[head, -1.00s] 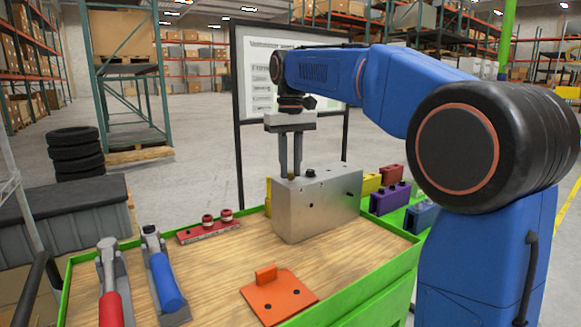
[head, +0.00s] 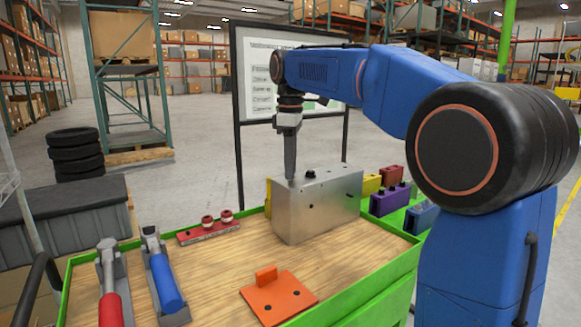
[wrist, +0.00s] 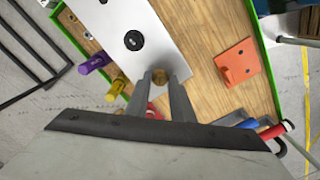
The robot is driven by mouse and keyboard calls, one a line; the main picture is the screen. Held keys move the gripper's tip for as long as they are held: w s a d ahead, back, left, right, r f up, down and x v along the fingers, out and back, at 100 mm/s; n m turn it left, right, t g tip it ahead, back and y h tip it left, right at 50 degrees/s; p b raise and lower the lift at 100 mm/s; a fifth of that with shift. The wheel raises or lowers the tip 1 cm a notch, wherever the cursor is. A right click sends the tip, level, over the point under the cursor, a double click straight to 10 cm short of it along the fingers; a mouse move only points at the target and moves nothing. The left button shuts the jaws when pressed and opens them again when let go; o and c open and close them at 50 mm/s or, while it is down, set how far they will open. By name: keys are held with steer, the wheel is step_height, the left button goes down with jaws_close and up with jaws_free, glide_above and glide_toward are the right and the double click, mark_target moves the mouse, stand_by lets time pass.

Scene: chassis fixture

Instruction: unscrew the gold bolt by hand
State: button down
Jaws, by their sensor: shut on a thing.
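The grey metal block (head: 320,208) stands on the wooden top of the green-rimmed bench. In the wrist view the gold bolt (wrist: 159,75) shows at the near end of the block's top face (wrist: 150,35). My gripper (head: 290,176) points straight down over that end, and in the wrist view its fingertips (wrist: 160,78) are shut around the gold bolt, one on each side. In the head view the fingers hide the bolt. Whether its thread is still in the block cannot be told. A black bolt (head: 310,173) sits beside it on the top face.
A red rack (head: 208,232), a red-handled tool (head: 110,290), a blue-handled tool (head: 164,280) and an orange plate (head: 278,296) lie around the block. Bare wood lies in front.

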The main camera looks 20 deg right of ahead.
steer(key=shift+n, duration=1.2)
steer(key=c, duration=1.5)
jaws_free()
steer(key=shift+o, duration=0.2)
steer(key=shift+r, duration=1.25)
